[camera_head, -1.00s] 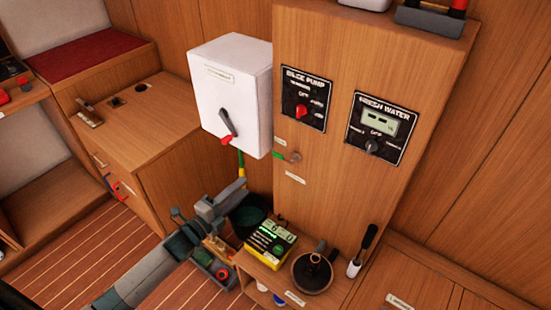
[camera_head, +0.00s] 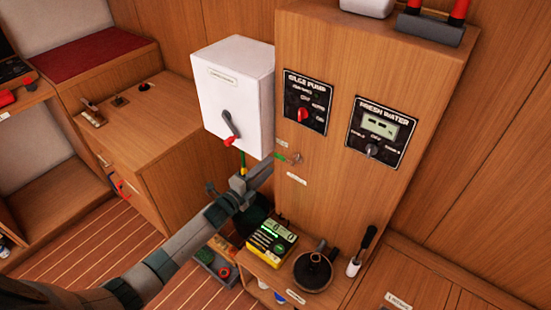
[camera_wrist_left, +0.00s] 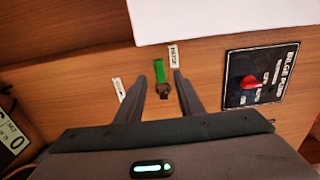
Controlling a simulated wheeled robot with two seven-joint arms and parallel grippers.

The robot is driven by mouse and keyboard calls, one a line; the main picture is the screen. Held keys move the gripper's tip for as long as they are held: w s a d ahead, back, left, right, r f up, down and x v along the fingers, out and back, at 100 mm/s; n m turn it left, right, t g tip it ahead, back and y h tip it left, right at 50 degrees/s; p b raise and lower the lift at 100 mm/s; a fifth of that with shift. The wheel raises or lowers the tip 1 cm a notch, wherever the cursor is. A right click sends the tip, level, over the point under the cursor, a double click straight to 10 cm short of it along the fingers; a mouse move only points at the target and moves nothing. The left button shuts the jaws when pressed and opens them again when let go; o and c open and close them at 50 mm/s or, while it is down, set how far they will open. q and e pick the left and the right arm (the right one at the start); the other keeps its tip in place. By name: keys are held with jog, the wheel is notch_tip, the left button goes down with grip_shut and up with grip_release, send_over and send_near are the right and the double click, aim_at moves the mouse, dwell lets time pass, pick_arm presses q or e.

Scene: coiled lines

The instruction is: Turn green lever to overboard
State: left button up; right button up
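The green lever (camera_head: 281,156) is small and sits low on the wooden panel, its handle pointing left from a metal pivot in the head view. In the left wrist view the lever (camera_wrist_left: 161,66) stands above its dark pivot. My left gripper (camera_wrist_left: 159,74) is open, and the lever appears between its two fingers. In the head view my left gripper (camera_head: 266,172) is just below and left of the lever; contact cannot be told. Small white labels (camera_head: 297,179) lie around the lever, too small to read. My right gripper is not in view.
A white box (camera_head: 235,90) with a red-tipped switch hangs above left. The bilge pump panel (camera_head: 305,102) and fresh water panel (camera_head: 380,131) are above right. A yellow meter (camera_head: 271,240), a round dark pot (camera_head: 313,270) and a white-handled tool (camera_head: 362,251) stand on the shelf below.

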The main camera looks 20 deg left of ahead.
aim_at(278, 158)
pick_arm(q)
jog(key=shift+p+x, duration=0.3)
jog(key=shift+x, duration=2.35)
jog(key=shift+c, duration=0.3)
grip_shut()
